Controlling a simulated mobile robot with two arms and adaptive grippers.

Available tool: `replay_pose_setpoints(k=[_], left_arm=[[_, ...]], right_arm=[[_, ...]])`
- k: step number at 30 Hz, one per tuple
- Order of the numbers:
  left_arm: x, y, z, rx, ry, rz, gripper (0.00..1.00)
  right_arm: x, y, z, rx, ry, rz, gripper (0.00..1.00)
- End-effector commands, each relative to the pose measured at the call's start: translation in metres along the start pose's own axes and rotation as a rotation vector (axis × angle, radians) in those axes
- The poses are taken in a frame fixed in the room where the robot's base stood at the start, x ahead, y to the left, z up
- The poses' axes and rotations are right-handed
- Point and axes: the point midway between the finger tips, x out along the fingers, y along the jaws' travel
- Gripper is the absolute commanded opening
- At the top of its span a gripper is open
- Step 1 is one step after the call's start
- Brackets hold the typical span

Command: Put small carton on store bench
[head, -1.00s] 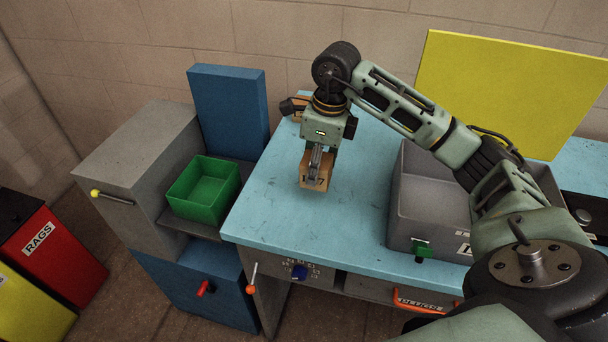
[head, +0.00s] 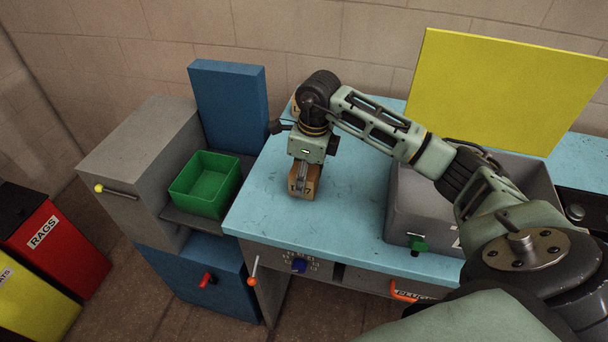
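A small brown carton (head: 311,186) with dark markings is at the left part of the blue-topped bench (head: 350,222). My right gripper (head: 302,184) points down over it, with its fingers at the carton. The fingers overlap the carton's near face, and the far finger is hidden, so I cannot tell whether they grip it. I also cannot tell whether the carton rests on the bench top or is just above it. My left gripper is not in view.
A grey bin (head: 420,212) stands right on the bench, with a yellow panel (head: 490,90) behind. Another carton (head: 295,108) is partly hidden behind my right arm. A green tray (head: 205,182) sits left of the bench; red (head: 62,250) and yellow bins stand far left. Bare bench top lies between carton and grey bin.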

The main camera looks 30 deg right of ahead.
Motion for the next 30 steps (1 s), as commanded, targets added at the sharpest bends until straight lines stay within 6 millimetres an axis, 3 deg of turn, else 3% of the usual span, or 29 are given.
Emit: replay_pose_setpoints(k=[6,18,23,30], left_arm=[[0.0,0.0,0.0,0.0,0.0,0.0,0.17],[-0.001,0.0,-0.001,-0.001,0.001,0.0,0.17],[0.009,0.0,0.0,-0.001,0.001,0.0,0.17],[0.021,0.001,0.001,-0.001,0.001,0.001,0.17]], right_arm=[[0.0,0.0,0.0,0.0,0.001,0.0,0.65],[-0.007,-0.001,0.001,0.0,0.0,-0.002,0.65],[-0.035,-0.002,0.001,-0.001,-0.003,-0.005,0.65],[-0.088,-0.001,0.001,0.0,-0.004,-0.004,0.65]])
